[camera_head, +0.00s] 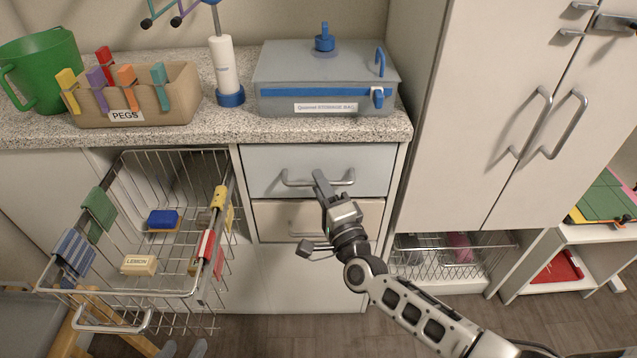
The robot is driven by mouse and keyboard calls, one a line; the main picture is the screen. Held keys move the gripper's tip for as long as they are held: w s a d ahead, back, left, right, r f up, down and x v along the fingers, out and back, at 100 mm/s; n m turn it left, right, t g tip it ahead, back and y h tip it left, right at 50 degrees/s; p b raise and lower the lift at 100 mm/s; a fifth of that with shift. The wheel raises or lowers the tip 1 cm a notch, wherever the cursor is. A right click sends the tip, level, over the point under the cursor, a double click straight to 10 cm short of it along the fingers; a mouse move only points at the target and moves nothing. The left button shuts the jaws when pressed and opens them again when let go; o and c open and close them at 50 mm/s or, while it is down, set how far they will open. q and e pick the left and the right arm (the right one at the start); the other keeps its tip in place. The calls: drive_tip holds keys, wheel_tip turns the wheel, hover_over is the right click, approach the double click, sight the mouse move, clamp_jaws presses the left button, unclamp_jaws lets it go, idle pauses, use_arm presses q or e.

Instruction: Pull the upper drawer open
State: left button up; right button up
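The upper drawer (320,160) has a pale blue-grey front under the countertop and looks shut. Its silver bar handle (342,181) runs across the front. My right gripper (318,178) reaches up from the lower right, its fingers at the middle of this handle. The fingers overlap in this view, so I cannot tell whether they close on the bar or just stand beside it. The lower drawer (270,222), cream-coloured, is shut and partly hidden behind my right gripper.
A pulled-out wire basket (125,292) with cloths and soap juts out left of the drawers. A grey storage box (290,70), a peg box (150,108) and a paper roll (223,65) stand on the counter (205,128). A tall cabinet (470,120) stands right.

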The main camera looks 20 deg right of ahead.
drive_tip(key=shift+w+a+r, duration=0.1)
drive_tip(key=shift+w, duration=0.5)
clamp_jaws()
drive_tip(key=shift+s, duration=0.15)
